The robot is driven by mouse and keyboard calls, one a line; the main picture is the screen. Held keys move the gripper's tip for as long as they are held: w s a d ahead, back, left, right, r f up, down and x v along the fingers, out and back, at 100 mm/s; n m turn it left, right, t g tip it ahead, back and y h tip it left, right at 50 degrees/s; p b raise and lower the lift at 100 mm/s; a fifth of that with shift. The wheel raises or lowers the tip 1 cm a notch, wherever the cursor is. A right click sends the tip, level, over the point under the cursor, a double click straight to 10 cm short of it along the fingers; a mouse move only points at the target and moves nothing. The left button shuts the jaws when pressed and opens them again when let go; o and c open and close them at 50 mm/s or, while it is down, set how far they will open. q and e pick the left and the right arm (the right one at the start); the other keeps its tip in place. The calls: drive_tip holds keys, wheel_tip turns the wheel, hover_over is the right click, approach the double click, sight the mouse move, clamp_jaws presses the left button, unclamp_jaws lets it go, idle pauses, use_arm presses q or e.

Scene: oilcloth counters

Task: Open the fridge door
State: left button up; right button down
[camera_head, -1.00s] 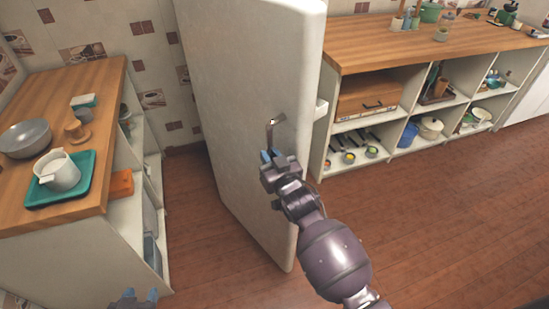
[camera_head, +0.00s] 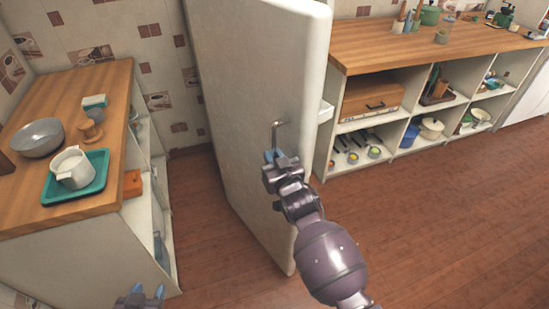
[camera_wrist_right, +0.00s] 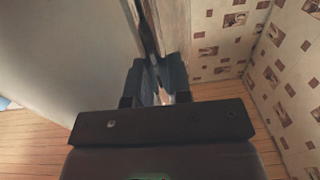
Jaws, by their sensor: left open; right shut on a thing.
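The white fridge door (camera_head: 235,90) stands tall in the middle of the head view, its rounded edge towards the right. A small metal handle (camera_head: 278,130) is on its face near that edge. My right gripper (camera_head: 273,154) is shut on the lower part of the handle. In the right wrist view, the right gripper's fingers (camera_wrist_right: 159,80) close around a dark upright bar (camera_wrist_right: 147,35), with the pale door (camera_wrist_right: 60,60) to the left. My left gripper (camera_head: 143,292) is open and empty at the bottom edge of the head view, away from the door.
A wooden-topped counter (camera_head: 100,85) at the left holds a grey bowl (camera_head: 38,138), a teal tray (camera_head: 93,188) and a white pot (camera_head: 72,168). A long counter with open shelves (camera_head: 400,48) stands behind at the right. The brown floor (camera_head: 430,210) at right is clear.

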idle(0.3)
drive_tip(key=c, duration=1.1)
unclamp_jaws()
drive_tip(key=v, duration=1)
drive_tip(key=shift+s+d, duration=0.15)
drive_tip(key=shift+s, duration=0.25)
